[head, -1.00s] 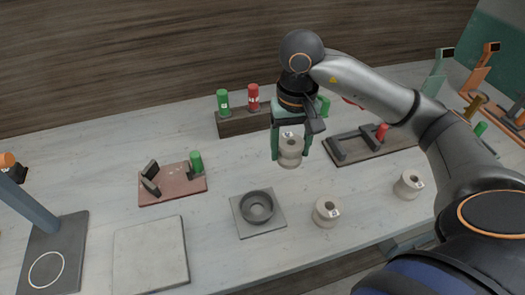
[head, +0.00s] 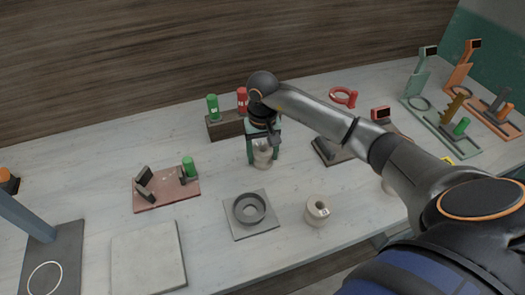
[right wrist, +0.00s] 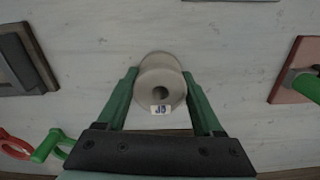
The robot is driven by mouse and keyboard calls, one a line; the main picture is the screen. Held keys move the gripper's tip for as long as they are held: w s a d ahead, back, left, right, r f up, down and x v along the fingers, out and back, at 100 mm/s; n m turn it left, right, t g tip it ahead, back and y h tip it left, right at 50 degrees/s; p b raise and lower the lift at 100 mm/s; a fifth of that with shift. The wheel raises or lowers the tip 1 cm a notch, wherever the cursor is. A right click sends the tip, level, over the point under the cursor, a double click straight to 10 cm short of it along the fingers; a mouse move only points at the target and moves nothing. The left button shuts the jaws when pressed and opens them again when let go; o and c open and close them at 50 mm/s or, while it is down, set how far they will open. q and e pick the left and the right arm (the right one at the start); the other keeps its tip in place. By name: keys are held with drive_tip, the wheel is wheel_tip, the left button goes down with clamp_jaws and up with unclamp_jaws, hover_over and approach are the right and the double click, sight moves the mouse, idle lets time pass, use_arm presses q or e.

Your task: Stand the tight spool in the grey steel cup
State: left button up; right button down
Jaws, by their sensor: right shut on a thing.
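My right gripper (head: 264,152) is shut on a pale spool (head: 265,158), one finger on each side of it. In the right wrist view the spool (right wrist: 161,82) stands between the green fingers, its hole and a small label facing the camera. It looks upright; whether it touches the table I cannot tell. The grey steel cup (head: 237,211) sits on a square grey plate, in front and slightly left of the held spool. It looks empty. A second pale spool (head: 317,210) stands right of the cup. A third is mostly hidden behind my right arm. My left gripper is not in view.
A reddish board (head: 152,196) with a green-topped piece lies left. A dark block (head: 226,126) with green and red pieces stands behind the gripper. A pale square slab (head: 148,258) lies front left. A dark fixture (head: 325,150) is on the right. Bare table surrounds the cup plate.

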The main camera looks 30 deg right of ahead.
drive_tip(key=shift+f+b, duration=0.2)
drive_tip(key=shift+b, duration=0.1)
drive_tip(key=shift+c, duration=0.2)
unclamp_jaws()
drive_tip(key=shift+r, duration=0.15)
